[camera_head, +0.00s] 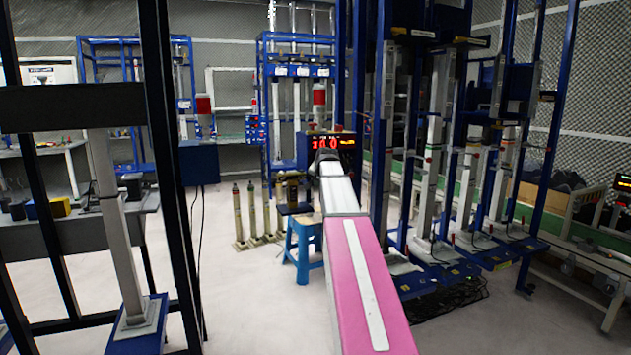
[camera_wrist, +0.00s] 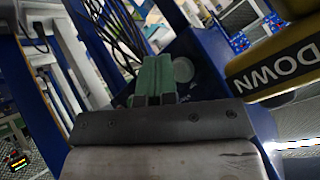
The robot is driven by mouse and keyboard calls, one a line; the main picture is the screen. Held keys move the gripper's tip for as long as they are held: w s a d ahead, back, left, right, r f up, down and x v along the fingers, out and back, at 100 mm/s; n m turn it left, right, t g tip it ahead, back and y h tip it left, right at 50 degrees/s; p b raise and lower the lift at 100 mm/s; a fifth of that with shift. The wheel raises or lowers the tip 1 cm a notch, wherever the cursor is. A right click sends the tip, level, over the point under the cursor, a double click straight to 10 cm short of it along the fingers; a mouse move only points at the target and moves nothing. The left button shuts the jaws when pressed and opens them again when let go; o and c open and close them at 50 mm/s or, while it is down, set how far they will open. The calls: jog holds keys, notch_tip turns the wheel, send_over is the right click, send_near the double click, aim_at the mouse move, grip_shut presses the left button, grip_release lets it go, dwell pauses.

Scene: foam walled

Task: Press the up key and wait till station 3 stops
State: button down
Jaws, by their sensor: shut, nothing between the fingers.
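My gripper (camera_wrist: 155,78) is shut and empty in the wrist view, its green fingertips together in front of a blue panel with a pale round spot. No up key can be made out. In the head view my pink arm reaches forward and its end is near a box with a red lit display (camera_head: 334,142). Lift stations with white columns (camera_head: 437,150) stand in blue frames on the right; I cannot tell which is station 3.
A blue stool (camera_head: 303,245) stands left of my arm, near several upright grey posts (camera_head: 252,212). A black frame (camera_head: 168,150) and grey bench (camera_head: 70,232) are on the left. Dark cables (camera_head: 445,300) lie at right. Floor between is clear.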

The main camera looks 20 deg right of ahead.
jog(key=shift+w, duration=0.1)
dwell(0.4)
jog(key=shift+w, duration=0.3)
jog(key=shift+w, duration=0.55)
dwell(0.7)
jog(key=shift+s, duration=1.1)
jog(key=s, duration=0.4)
jog(key=shift+s+d, duration=0.1)
jog(key=shift+s, duration=0.3)
dwell(0.7)
